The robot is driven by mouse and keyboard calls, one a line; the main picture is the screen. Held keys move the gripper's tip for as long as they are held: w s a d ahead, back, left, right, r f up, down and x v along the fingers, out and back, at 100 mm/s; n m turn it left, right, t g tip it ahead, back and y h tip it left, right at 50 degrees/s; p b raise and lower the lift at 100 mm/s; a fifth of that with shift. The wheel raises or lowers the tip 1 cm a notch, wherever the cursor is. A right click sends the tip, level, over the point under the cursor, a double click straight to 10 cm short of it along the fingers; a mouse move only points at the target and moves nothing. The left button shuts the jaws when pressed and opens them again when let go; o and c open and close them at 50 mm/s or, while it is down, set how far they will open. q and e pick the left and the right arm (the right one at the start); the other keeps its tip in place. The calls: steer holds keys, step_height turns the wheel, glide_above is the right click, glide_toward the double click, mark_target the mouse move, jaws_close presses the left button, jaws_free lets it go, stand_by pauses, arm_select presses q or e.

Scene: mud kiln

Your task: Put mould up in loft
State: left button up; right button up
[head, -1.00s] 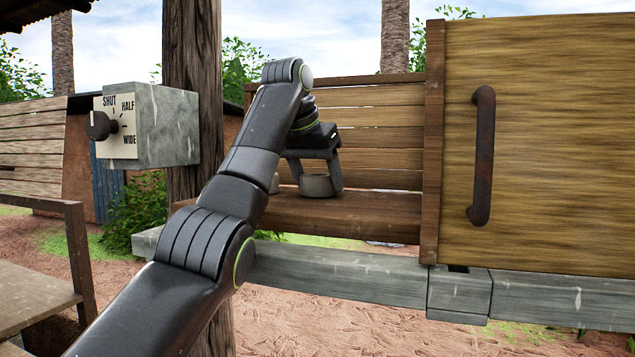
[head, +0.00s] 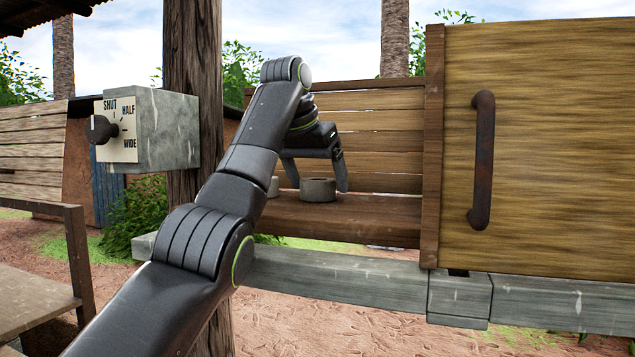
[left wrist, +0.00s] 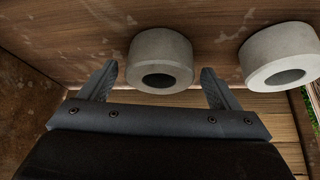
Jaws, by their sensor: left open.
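A grey ring-shaped mould (head: 318,190) stands on the wooden floor of the loft (head: 360,220). It also shows in the left wrist view (left wrist: 160,58), between the fingertips and just beyond them. My left gripper (head: 318,178) is open, just above and behind this mould in the head view, and holds nothing. A second grey ring (left wrist: 281,55) stands on the same boards to the right in the left wrist view. In the head view my arm hides most of that ring (head: 273,187). My right gripper is not in view.
A wooden panel with a rusty handle (head: 482,160) covers the loft's right side. A dial box (head: 150,130) marked SHUT, HALF, WIDE is fixed by a wooden post (head: 193,60) left of the loft. A grey beam (head: 340,275) runs below.

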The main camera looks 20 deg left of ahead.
arm_select(q)
steer(key=v, duration=1.1)
steer(key=shift+p, duration=0.4)
steer(key=shift+s, duration=0.15)
